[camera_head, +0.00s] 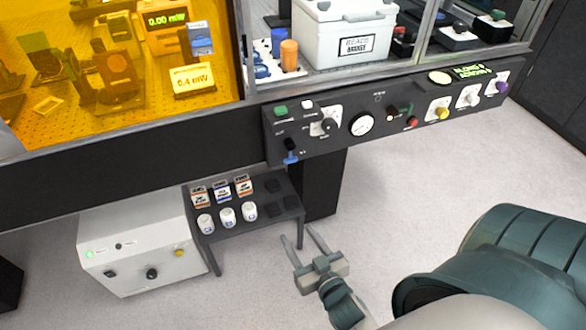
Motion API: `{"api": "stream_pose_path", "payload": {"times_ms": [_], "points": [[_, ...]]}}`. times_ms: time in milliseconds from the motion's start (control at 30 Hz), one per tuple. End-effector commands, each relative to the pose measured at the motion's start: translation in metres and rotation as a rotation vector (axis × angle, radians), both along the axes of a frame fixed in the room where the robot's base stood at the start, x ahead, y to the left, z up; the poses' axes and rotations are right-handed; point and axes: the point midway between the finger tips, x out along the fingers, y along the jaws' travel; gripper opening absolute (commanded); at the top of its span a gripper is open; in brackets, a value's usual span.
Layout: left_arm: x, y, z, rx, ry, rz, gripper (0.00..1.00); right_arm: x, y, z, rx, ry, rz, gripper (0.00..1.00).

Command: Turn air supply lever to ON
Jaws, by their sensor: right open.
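A dark control panel (340,138) runs along the front edge of the bench. A small blue lever handle (291,158) hangs below a black fitting at the panel's lower left; it looks like the air supply lever, but its label is too small to read. A round white gauge (361,124) is to its right. My right gripper (298,233) is open and empty, its two fingers pointing up the picture toward the panel. It is below the blue handle in the picture and apart from it. My left gripper is not in view.
A dark stand (271,222) with small boxes and white jars is just left of my right gripper. A white box unit (150,262) is farther left. Several coloured knobs sit along the panel's right half. The floor (410,175) in front of the panel's right half is clear.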

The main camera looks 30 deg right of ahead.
Motion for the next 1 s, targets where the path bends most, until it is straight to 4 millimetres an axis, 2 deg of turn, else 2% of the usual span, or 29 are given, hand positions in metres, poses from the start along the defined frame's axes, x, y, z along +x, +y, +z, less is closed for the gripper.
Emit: {"api": "stream_pose_path", "payload": {"times_ms": [33,100,200,300,433,767,1000], "points": [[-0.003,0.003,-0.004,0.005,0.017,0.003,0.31,-0.002,-0.01,0.023,-0.011,-0.049,-0.023,0.5],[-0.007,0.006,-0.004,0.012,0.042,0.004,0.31,-0.006,-0.022,0.053,-0.024,-0.104,-0.049,0.5],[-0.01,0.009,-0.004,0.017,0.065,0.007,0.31,-0.011,-0.033,0.084,-0.04,-0.159,-0.072,0.5],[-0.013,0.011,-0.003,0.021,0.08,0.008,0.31,-0.015,-0.039,0.102,-0.05,-0.19,-0.086,0.5],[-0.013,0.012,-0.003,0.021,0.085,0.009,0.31,-0.016,-0.041,0.108,-0.053,-0.2,-0.091,0.5],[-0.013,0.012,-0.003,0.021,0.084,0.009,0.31,-0.015,-0.041,0.108,-0.053,-0.199,-0.09,0.5],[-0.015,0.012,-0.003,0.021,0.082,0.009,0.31,-0.002,-0.044,0.109,-0.054,-0.2,-0.089,0.5]]}}
